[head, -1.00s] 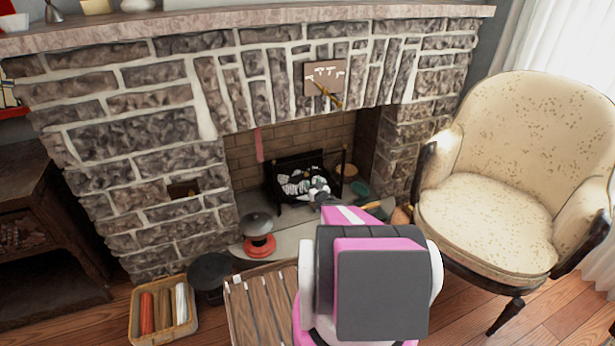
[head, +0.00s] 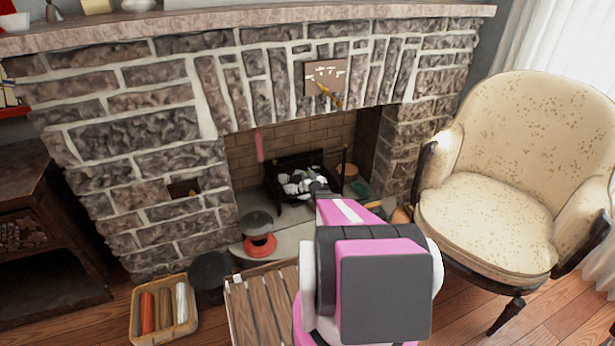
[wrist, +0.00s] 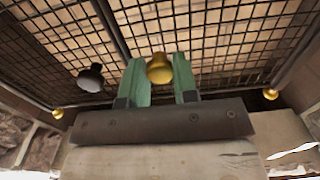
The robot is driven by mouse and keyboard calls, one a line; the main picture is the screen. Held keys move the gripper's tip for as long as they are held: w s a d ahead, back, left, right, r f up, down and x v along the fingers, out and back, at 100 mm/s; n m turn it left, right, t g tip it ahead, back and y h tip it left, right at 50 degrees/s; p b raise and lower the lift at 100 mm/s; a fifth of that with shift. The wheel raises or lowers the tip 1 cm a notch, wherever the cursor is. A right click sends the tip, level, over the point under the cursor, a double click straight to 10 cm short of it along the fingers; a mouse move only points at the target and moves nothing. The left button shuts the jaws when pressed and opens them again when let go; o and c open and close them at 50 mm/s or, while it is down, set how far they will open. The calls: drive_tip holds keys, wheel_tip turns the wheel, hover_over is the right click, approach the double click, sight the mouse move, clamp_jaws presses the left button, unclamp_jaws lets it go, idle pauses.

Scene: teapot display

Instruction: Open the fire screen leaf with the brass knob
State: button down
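In the wrist view, the fire screen (wrist: 225,38) is a dark wire mesh with a dark frame bar, with pale brick behind it. A round brass knob (wrist: 158,68) sits between the two green fingertips of my gripper (wrist: 161,80). A black knob (wrist: 90,78) is to the left, apart from my fingers. In the head view my pink arm reaches to the fireplace opening; it hides much of my gripper and the low front of the hearth.
Small brass balls show low at the left (wrist: 57,113) and right (wrist: 270,93) of the wrist view. In the head view, a cream armchair (head: 500,215) stands right. A red-based pot (head: 258,240), a basket (head: 135,330) and a slatted wooden top (head: 255,310) are left of my arm.

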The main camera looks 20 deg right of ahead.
drive_tip(key=s+a+m+g+h, duration=0.8)
drive_tip(key=s+a+m+h, duration=0.2)
drive_tip(key=h, duration=0.6)
drive_tip(key=shift+s+a+m+g, duration=0.35)
drive_tip(key=shift+s+m+g, duration=0.05)
drive_tip(key=shift+s+m, duration=0.7)
drive_tip(key=c, duration=0.9)
unclamp_jaws()
drive_tip(key=shift+r, duration=0.1)
drive_tip(key=s+a+r, duration=0.4)
drive_tip(key=a+r, duration=0.7)
